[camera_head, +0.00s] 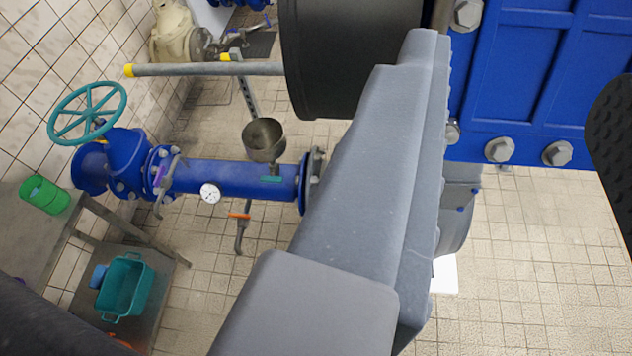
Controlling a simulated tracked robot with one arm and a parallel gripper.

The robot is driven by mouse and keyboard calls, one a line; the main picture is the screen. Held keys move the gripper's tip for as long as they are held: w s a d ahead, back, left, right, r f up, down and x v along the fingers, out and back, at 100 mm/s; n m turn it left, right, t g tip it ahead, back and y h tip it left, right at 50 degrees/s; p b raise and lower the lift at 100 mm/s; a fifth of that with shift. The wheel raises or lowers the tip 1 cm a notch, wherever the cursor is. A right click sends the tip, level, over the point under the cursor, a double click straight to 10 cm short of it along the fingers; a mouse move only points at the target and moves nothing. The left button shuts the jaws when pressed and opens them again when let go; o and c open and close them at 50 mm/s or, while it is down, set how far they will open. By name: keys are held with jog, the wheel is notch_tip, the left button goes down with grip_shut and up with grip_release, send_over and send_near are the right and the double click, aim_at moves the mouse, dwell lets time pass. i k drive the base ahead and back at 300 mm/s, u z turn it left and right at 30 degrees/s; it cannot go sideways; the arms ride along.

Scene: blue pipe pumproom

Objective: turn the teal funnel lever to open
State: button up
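The small teal funnel lever (271,179) lies along the blue pipe, just below a grey metal funnel (264,140) that stands on the pipe. It is small in this view and its exact pose is hard to tell. A dark dimpled part (612,150) cut off at the right edge may be a finger of my gripper. I see no fingertips near the lever, and whether the gripper is open or shut does not show. A large grey body, possibly my own arm, fills the middle and hides the area right of the pipe flange.
A teal handwheel (87,113) sits on the blue valve at left. A gauge (210,193) and an orange lever (239,215) are on the pipe. Tiled floor is open at right.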

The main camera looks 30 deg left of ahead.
aim_at(271, 178)
jog(key=z, duration=0.65)
jog(key=k, duration=1.55)
jog(key=u, duration=1.1)
jog(key=i, duration=1.7)
jog(key=z, duration=0.05)
